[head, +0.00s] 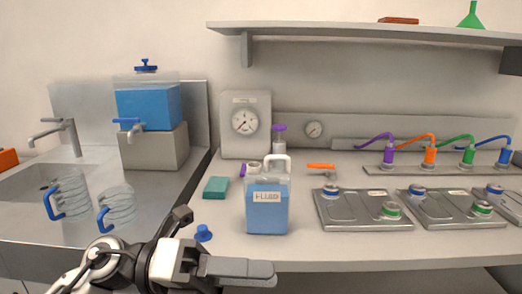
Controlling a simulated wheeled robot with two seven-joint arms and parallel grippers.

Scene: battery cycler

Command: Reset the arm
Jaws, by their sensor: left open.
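My left gripper (268,273) reaches in from the lower left, in front of the counter's front edge. Its fingers point right and nearly overlap from this side view; they are open and I see nothing between them. A blue fluid jug (267,213) labelled FLUID stands upright on the counter (300,252), above and behind the fingertips in the picture, apart from them. A small blue cap-like piece (203,233) lies on the counter just above the gripper. My right gripper is out of view.
Two clear pitchers (118,205) (72,190) with blue handles stand by the sink (30,183) at left. A blue tank (148,107) sits behind. Metal battery trays (355,210) (450,209) with coloured caps fill the right. A teal block (216,187) and an orange-handled tool (321,167) lie near the jug.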

